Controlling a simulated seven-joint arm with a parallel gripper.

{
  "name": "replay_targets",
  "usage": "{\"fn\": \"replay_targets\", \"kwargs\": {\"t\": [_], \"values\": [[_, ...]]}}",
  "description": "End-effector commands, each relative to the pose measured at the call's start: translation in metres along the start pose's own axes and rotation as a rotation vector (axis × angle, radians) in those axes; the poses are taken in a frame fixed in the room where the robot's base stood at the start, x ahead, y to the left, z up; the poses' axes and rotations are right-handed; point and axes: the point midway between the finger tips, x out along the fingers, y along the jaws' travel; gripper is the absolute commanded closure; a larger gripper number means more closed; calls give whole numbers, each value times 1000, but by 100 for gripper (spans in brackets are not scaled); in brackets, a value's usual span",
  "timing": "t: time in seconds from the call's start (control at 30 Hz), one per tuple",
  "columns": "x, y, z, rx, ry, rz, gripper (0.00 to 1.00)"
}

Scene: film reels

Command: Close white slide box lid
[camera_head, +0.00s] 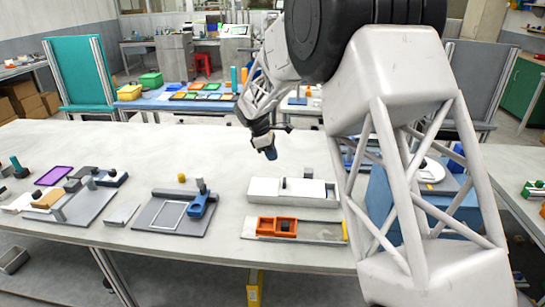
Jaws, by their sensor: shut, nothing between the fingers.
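The white slide box (265,188) is a long, low white box on the pale table, right of the middle. Small dark knob-like parts show at its top and back. The picture is too small to tell how its lid stands. My gripper (271,153) hangs above and behind the box's left part, pointing down. It is shut and empty, and looks apart from the box. My arm reaches in from the upper right.
An orange tray piece (277,227) sits on a grey base in front of the box. A grey plate with a blue clamp-like part (201,205) lies to the left, with a small yellow cylinder (181,178) behind it. Bare table (228,165) lies left of the box.

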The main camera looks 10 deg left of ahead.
Motion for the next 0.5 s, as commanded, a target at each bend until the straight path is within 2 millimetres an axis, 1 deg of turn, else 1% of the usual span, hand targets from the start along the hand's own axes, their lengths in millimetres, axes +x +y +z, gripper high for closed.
{"fn": "replay_targets", "kwargs": {"t": [0.13,0.23,0.4,0.5], "values": [[0,0,-1,0,0,0,100],[-4,1,-9,-1,0,1,100],[-16,3,-37,-2,0,0,100],[-22,3,-50,-1,0,-1,100]]}}
